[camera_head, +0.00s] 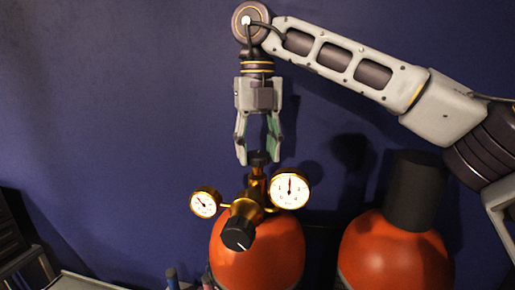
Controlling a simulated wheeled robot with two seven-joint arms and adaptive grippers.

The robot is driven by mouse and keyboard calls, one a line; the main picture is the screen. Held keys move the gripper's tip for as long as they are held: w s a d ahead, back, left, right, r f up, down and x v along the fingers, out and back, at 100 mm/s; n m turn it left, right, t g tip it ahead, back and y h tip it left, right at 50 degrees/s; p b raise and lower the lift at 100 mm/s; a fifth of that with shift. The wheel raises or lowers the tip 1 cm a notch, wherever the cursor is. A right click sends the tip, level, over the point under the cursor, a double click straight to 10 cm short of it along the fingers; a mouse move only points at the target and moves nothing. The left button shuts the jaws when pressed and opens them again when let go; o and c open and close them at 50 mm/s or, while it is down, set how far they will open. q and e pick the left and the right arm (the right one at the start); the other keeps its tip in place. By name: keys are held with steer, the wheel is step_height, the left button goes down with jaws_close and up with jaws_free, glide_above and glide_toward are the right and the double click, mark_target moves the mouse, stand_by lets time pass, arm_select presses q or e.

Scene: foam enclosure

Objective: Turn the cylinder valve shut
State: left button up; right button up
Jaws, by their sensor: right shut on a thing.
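The cylinder valve (258,158) has a dark knob on top and stands above the left orange cylinder (258,252). A brass regulator (246,208) with a black front knob (238,234) and two round white gauges is attached below it. My right gripper (259,157) comes down from above, fingers pointing down. It is shut on the valve knob, one finger on each side. The fingers partly hide the knob's sides. My left gripper is not in view.
A second orange cylinder (395,255) with a dark cap (413,190) stands to the right. A dark blue wall (110,130) is behind. Dark equipment (15,240) is at the lower left. Small bottles (172,278) show at the bottom edge. The upper left is clear.

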mark_target(257, 154)
steer(key=shift+f, duration=0.1)
steer(key=o, duration=1)
steer(key=shift+r, duration=6.05)
